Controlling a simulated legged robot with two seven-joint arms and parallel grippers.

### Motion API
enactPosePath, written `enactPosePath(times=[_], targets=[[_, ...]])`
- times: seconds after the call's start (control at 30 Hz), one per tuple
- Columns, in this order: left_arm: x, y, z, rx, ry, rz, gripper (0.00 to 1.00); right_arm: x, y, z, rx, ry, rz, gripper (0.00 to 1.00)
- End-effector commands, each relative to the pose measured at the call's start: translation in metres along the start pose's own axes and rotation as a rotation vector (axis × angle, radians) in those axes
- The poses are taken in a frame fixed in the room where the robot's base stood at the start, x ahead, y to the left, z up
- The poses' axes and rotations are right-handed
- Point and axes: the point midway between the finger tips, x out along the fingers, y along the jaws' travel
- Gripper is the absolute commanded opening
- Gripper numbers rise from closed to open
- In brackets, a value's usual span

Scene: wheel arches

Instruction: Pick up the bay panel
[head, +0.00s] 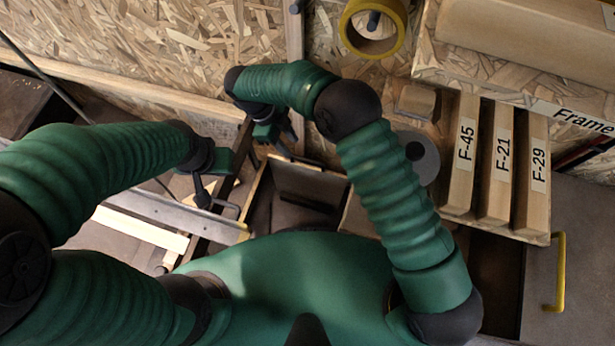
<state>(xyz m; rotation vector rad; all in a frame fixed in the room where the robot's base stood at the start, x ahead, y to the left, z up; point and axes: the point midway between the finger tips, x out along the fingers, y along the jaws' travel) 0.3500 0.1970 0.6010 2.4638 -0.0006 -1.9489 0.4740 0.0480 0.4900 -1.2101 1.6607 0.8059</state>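No part is labelled as the bay panel, so I cannot tell for certain which it is. A long flat grey metal panel (165,208) with a yellow end and a small looped handle lies slanted at left centre. My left gripper (203,199) points down over it, its dark fingers beside the loop; I cannot tell whether they touch it. My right gripper (287,143) hangs past the bent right arm, above the back edge of an open bin. Its fingers are small and partly hidden, and I see nothing held in it.
Wooden frames F-45 (462,155), F-21 (497,163) and F-29 (532,172) stand on a shelf at right. A yellow tape roll (372,45) hangs on the chipboard wall (130,40). A yellow handle (560,275) sits on a grey surface at lower right.

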Motion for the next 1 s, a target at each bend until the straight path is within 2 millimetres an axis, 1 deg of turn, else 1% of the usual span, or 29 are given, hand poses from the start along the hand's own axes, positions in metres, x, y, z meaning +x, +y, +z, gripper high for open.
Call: enactPosePath(times=[0.03,0.2,0.3,0.43,0.47,0.6,0.73,0.97,1.0], targets=[[0.013,0.000,0.003,0.000,0.000,0.000,0.00,0.021,0.000,0.002,0.000,0.004,0.002,0.36],[0.030,0.000,0.007,0.000,-0.001,0.000,0.00,0.065,-0.001,0.002,0.001,0.003,0.002,0.36],[0.036,0.000,0.008,0.000,0.000,0.000,0.00,0.082,-0.001,0.002,0.000,0.002,0.001,0.36],[0.042,0.000,0.010,0.000,0.000,0.000,0.00,0.094,-0.001,0.001,0.001,0.001,0.001,0.36],[0.046,0.000,0.011,0.000,0.000,0.000,0.00,0.099,-0.001,0.002,0.000,0.002,0.002,0.36],[0.071,0.000,0.017,0.000,0.000,0.000,0.00,0.129,-0.004,0.003,0.001,0.003,0.001,0.36],[0.075,0.000,0.018,0.000,0.000,0.000,0.00,0.140,-0.003,0.001,0.000,0.001,0.001,0.36],[0.073,0.000,0.017,0.000,0.000,0.000,0.00,0.139,-0.004,-0.001,0.000,-0.001,0.001,0.36],[0.073,0.000,0.017,0.000,0.000,0.000,0.00,0.139,-0.004,-0.001,0.000,0.000,0.001,0.31]])
